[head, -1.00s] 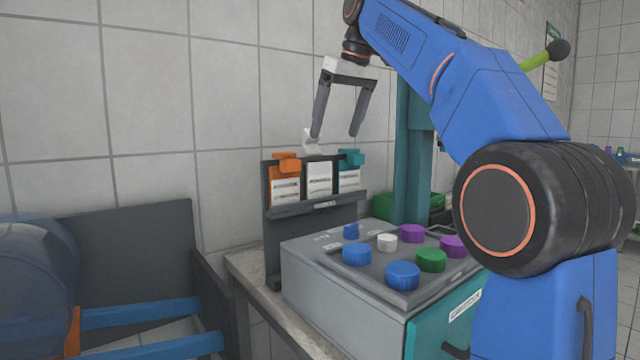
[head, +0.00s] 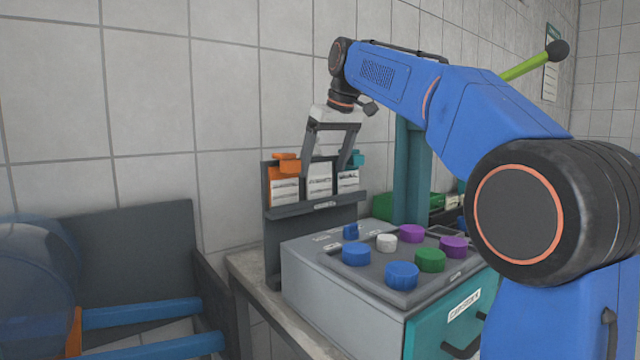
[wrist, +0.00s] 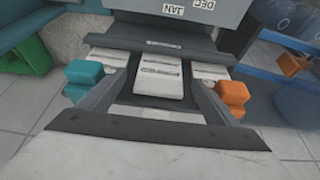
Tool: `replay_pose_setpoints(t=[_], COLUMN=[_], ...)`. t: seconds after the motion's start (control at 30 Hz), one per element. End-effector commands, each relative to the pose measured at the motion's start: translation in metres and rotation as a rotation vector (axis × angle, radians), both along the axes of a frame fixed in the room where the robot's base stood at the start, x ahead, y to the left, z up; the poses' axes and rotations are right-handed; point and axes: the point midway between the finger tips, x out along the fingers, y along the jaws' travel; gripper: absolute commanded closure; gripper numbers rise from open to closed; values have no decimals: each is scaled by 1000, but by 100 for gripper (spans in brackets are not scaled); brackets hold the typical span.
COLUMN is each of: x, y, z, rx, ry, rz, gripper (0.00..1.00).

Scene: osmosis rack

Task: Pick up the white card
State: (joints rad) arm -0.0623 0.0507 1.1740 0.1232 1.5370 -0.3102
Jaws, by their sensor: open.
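The white card (head: 319,181) stands in the middle slot of a dark wall rack (head: 310,209), between an orange-clipped card (head: 284,188) and a teal-clipped card (head: 348,182). In the wrist view the white card (wrist: 159,82) lies centred between my fingers, with its white top end towards me. My gripper (head: 323,172) is open, pointing down at the rack. Its two fingers reach down on either side of the white card. I cannot tell whether they touch it.
The orange clip (wrist: 232,95) and the teal clip (wrist: 83,77) sit close outside my fingers. A grey box (head: 345,285) with several coloured knobs stands in front of the rack. A teal post (head: 408,180) rises to the right. The tiled wall is close behind.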

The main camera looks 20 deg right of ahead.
Motion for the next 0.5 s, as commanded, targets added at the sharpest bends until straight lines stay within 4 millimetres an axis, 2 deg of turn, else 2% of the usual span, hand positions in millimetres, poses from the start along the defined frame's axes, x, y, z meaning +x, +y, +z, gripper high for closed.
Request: replay_pose_setpoints(t=[0.03, 0.23, 0.27, 0.43, 0.5], x=[4, 6, 6, 7, 6], y=[2, 2, 2, 2, 2], z=[-8, -11, -11, -12, -11], rx=[0, 1, 1, 1, 1], ry=[9, 12, 12, 13, 12], rz=[2, 2, 2, 2, 2], gripper=[16, 16, 18, 59, 59])
